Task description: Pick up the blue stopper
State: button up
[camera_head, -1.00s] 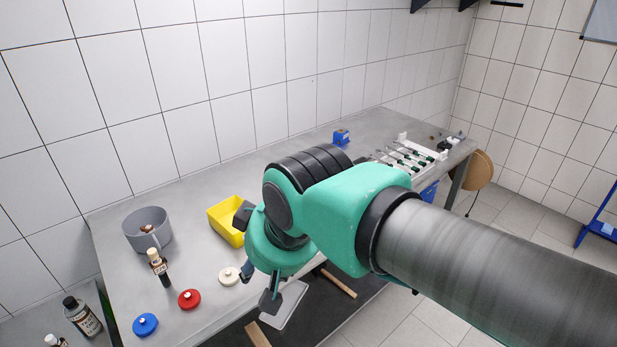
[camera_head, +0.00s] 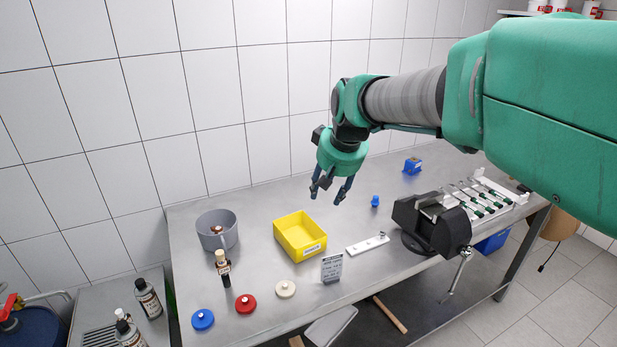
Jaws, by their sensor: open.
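A small upright blue piece (camera_head: 375,201) stands on the bench, right of my gripper. A round blue disc with a light knob (camera_head: 203,319) lies at the bench's front left. Which of these two is the blue stopper I cannot tell for sure. My gripper (camera_head: 328,194) hangs above the bench behind the yellow bin, fingers pointing down. It is open and empty, apart from both blue things.
A yellow bin (camera_head: 300,237) stands mid-bench. A black vise (camera_head: 432,222) and a white rack (camera_head: 492,200) stand at right.

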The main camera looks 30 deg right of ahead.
jog(key=w+d+f, duration=0.2)
jog(key=w+d, duration=0.6)
jog(key=m+p, duration=0.2)
jog(key=p, duration=0.1)
send_near(377, 197)
notch_tip(377, 197, up, 4)
jog(key=shift+s+a+f+g+h, duration=0.15)
jog(key=shift+a+g+h, duration=0.15)
jog(key=shift+a+g, duration=0.15)
jog(key=shift+b+x, duration=0.9)
jog(key=shift+x, duration=3.4)
jog(key=shift+b+x, duration=0.8)
jog(key=shift+x, duration=1.75)
